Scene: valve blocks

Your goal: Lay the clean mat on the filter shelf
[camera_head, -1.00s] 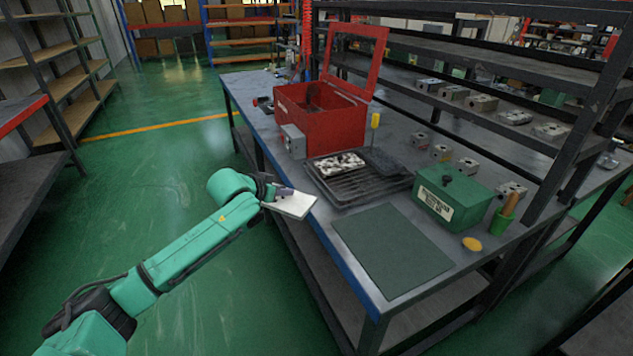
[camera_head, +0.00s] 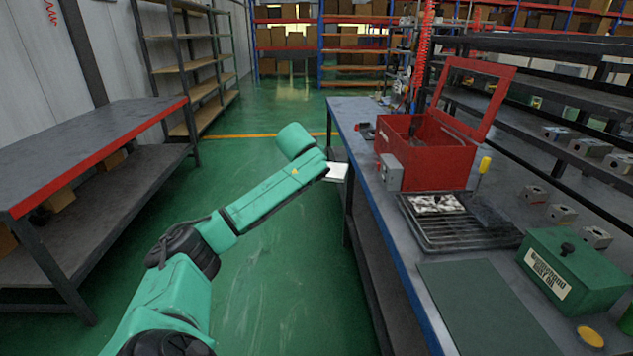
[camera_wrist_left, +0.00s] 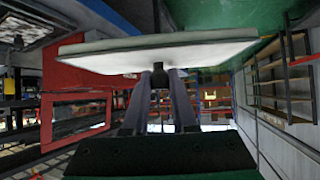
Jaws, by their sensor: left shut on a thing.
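The clean mat is a flat white pad (camera_head: 337,172), partly hidden by my left arm in the head view. It spans the upper part of the left wrist view (camera_wrist_left: 160,52). My left gripper (camera_wrist_left: 162,78) is shut on the mat's edge and holds it in the air by the workbench's left edge. A red box (camera_head: 425,152) with its lid raised stands on the bench; its inside is mostly hidden. A second pad, blotched black and white (camera_head: 436,204), lies on a dark rack (camera_head: 450,234) in front of it. I cannot tell which part is the filter shelf.
The workbench (camera_head: 398,257) also bears a green box (camera_head: 575,270), a dark green sheet (camera_head: 490,305) and a yellow disc (camera_head: 590,337). A red-edged table (camera_head: 85,135) stands at left. Green floor is clear between them.

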